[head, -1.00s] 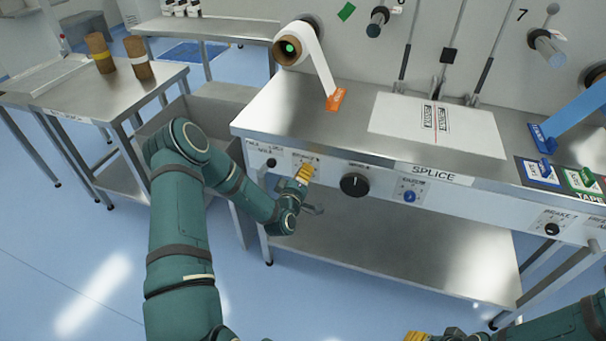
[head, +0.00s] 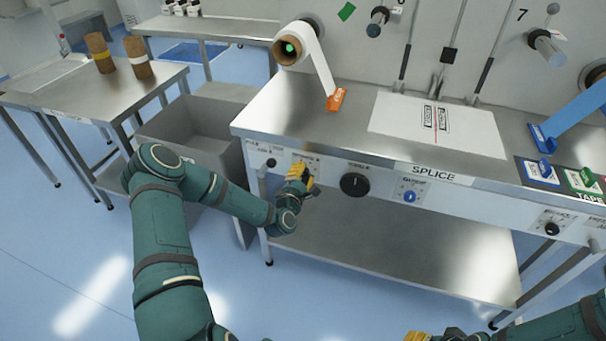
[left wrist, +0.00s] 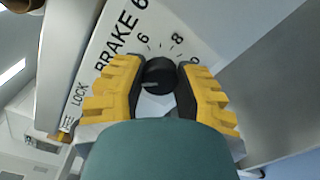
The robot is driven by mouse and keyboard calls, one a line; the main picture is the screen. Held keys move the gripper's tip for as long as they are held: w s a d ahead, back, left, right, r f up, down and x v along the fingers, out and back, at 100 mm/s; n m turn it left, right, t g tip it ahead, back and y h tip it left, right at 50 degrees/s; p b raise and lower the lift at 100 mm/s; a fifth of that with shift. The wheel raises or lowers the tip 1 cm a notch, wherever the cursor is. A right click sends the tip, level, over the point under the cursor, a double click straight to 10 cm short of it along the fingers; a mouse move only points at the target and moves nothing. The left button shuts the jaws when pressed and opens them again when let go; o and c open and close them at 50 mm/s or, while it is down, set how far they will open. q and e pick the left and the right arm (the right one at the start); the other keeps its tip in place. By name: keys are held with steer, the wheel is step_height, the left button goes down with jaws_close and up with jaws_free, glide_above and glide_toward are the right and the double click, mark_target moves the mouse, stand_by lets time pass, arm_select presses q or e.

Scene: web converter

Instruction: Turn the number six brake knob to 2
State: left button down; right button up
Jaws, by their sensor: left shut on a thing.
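The brake 6 knob (left wrist: 159,76) is black and round, and sits on a white panel with the printed words BRAKE 6 and dial numbers including 6 and 8. A pale pointer mark shows on the knob's left side in the left wrist view; the number it points to is hidden. My left gripper (left wrist: 158,84) has its yellow-and-black fingers on both sides of the knob, shut on it. In the head view my left gripper (head: 301,177) is at the front panel and covers the knob. My right gripper (head: 420,337) shows only partly at the bottom edge.
To the right on the panel are a larger black knob (head: 354,185), a blue knob (head: 410,197) and another black knob (head: 552,229). A small black knob (head: 271,163) is to the left. The steel worktop (head: 290,115) overhangs the panel; a lower shelf (head: 400,262) is below.

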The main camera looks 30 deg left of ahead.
arm_select(q)
steer(key=n, duration=0.3)
steer(key=shift+n, duration=0.3)
steer(key=shift+w+r+n, duration=0.1)
steer(key=shift+r+n, duration=0.05)
steer(key=shift+n, duration=1.65)
steer(key=c, duration=0.6)
jaws_free()
